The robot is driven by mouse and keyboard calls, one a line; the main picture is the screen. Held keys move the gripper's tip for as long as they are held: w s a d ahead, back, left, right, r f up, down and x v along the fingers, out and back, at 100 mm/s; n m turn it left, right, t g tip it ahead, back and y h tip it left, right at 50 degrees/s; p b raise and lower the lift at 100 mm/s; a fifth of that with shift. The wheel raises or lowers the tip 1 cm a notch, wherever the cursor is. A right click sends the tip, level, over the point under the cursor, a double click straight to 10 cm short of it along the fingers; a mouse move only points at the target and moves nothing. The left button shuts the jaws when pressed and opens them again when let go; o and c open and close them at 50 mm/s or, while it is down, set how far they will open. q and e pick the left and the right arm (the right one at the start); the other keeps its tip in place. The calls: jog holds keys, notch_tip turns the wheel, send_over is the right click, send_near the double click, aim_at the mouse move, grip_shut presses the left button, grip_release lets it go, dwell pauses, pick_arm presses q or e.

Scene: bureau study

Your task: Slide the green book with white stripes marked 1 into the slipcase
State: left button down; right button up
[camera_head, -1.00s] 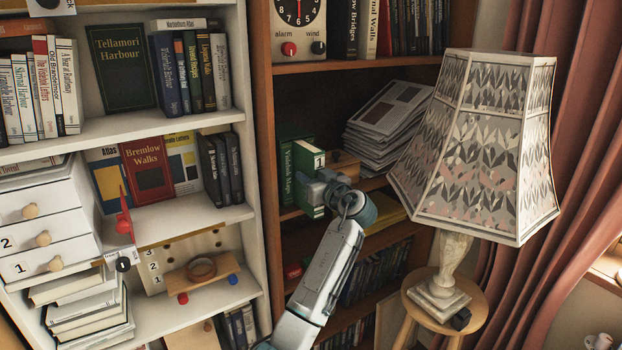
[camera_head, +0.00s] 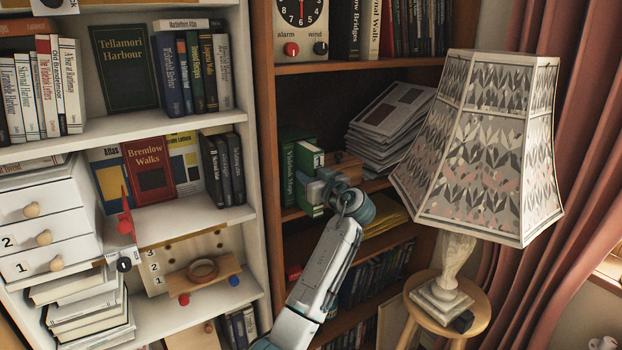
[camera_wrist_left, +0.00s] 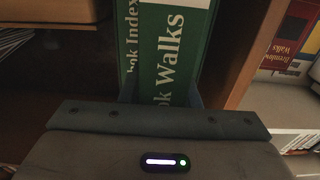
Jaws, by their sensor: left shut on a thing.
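The green book with white stripes (camera_head: 310,158) stands roughly upright on the middle shelf of the brown bookcase. My left gripper (camera_head: 314,188) is shut on it from the front. The gripper hides the lower part of the book. In the left wrist view, a green spine with white lettering ending in "Walks" (camera_wrist_left: 176,55) stands between my fingers. A second green spine ending in "Index" (camera_wrist_left: 131,38) is close on its left. In the head view, a dark green upright block lettered "Maps" (camera_head: 290,165) stands just left of the book. I cannot tell the slipcase's opening from its contents. My right gripper is out of view.
A wooden box (camera_head: 346,166) stands right of the book, with stacked papers (camera_head: 388,118) beyond. The bookcase's upright side (camera_head: 264,150) is close on the left. A large lampshade (camera_head: 485,140) on a stool (camera_head: 478,318) stands at the right.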

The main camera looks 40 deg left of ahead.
pick_arm(q)
jog(key=shift+b+x, duration=0.5)
jog(key=shift+x, duration=0.4)
jog(key=shift+r, duration=0.2)
jog(key=c, duration=1)
grip_release()
jog(key=shift+c, duration=0.2)
jog(key=shift+o, duration=0.4)
jog(key=shift+f, duration=0.2)
jog(key=o, duration=0.4)
jog(key=shift+o, duration=0.2)
jog(key=b+v, duration=0.2)
jog(key=v, duration=0.8)
jog(key=shift+b, duration=0.4)
